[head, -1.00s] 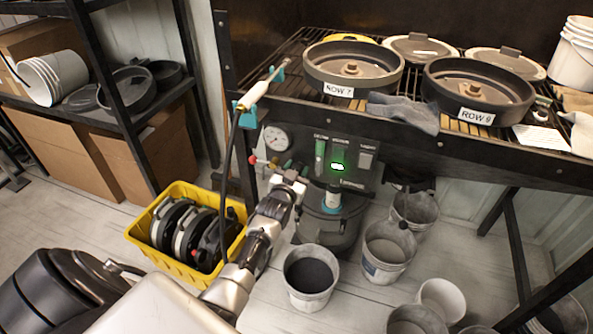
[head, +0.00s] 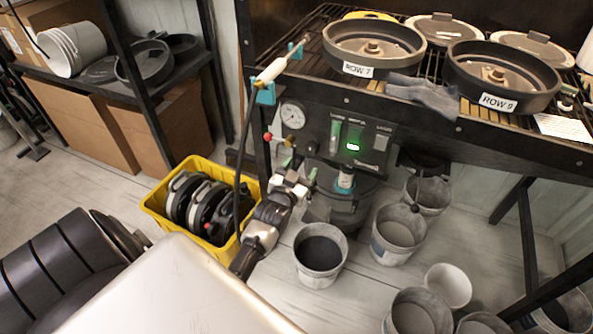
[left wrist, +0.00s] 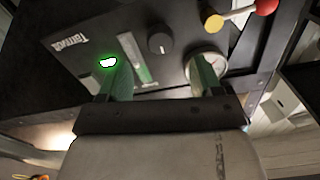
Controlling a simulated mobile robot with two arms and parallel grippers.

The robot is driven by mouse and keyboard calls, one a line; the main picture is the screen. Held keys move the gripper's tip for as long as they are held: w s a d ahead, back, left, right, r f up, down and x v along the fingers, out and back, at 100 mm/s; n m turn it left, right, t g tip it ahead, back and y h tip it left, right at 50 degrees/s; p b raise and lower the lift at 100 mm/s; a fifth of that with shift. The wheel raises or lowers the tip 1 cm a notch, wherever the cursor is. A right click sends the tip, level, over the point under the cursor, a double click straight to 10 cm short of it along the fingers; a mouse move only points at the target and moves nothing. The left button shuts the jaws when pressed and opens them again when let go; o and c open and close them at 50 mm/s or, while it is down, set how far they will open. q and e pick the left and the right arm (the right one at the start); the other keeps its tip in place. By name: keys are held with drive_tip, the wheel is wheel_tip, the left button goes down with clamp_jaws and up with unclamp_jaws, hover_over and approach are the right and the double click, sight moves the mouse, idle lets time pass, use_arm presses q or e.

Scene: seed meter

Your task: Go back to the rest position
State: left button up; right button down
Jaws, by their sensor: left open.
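My left gripper (head: 300,168) is in front of the black control panel (head: 368,142) under the bench, at the panel's left side below the round gauge. Its green fingers are apart with nothing between them. In the left wrist view the open left gripper (left wrist: 162,72) faces the panel with its green display, a black knob (left wrist: 160,43) and the gauge (left wrist: 207,66). I cannot tell whether the fingertips touch the panel. My right gripper is not in view.
A yellow crate (head: 152,212) of black discs stands left of my left arm. Several buckets, one with dark contents (head: 320,256), stand on the floor to the right. The bench (head: 440,115) carries ROW 7 (head: 374,48) and ROW 9 (head: 500,77) meters. A shelf (head: 135,98) is at left.

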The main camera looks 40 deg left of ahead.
use_arm(q)
drive_tip(key=shift+v, duration=1.2)
